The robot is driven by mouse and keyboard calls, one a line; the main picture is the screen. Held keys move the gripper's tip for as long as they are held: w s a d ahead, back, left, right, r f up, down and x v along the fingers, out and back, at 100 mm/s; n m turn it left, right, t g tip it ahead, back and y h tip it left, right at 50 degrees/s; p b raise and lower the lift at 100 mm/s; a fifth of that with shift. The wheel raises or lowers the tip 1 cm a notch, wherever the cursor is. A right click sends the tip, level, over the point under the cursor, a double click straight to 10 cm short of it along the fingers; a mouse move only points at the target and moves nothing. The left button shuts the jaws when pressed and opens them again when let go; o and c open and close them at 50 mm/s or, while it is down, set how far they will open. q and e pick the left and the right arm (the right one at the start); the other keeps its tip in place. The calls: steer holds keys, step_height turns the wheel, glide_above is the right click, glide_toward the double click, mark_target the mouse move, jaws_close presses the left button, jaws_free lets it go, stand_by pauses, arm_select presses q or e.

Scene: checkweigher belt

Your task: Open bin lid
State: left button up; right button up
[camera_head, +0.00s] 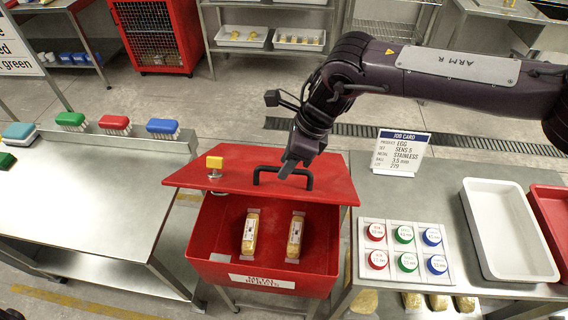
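The red bin (205,237) stands in the middle between two steel tables, with a label reading like "metal rejects" on its front. Its red lid (225,170) is raised at the back, so the inside shows. Two wrapped yellow packs lie inside, a left pack (250,233) and a right pack (295,237). The lid has a black handle (283,171) and a yellow padlock-like piece (214,163) at its left. My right gripper (290,168) reaches down to the handle from above and overlaps it. Whether its fingers are closed around the handle is hidden. My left gripper is out of view.
A job card (401,153) stands on the right table, beside a panel of coloured discs (405,262), a white tray (508,232) and a red tray (553,215). Several brushes stand along the left table (90,200). A red cage (155,35) stands behind.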

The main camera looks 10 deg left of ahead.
step_height(320, 180, up, 5)
steer(key=w+d+p, duration=0.2)
steer(key=shift+w+d+r+p, duration=0.2)
steer(key=shift+d+p, duration=0.05)
steer(key=shift+p, duration=0.05)
stand_by(0.6)
